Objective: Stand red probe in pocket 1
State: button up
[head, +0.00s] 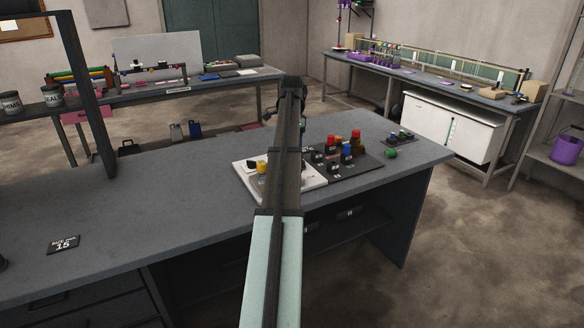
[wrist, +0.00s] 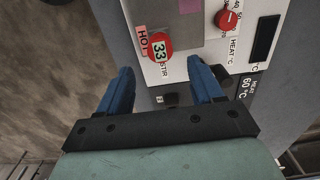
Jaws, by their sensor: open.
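My gripper (wrist: 160,68) is open, with its blue fingers apart and nothing held between them. In the head view my arm covers part of this heater-stirrer (head: 309,193). To its right a dark board (head: 350,169) carries red, blue and dark pieces. A red-topped piece (head: 356,135) stands at its back; I cannot tell whether any red piece is the probe. Pocket 1 cannot be made out, and its number is not readable.
A green ball-like thing (head: 391,153) lies right of the board, near a small dark rack (head: 399,137). The bench's middle left is clear. A dark upright frame (head: 93,100) stands at left.

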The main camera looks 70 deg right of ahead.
jog(key=shift+f, duration=4.4)
grip_shut()
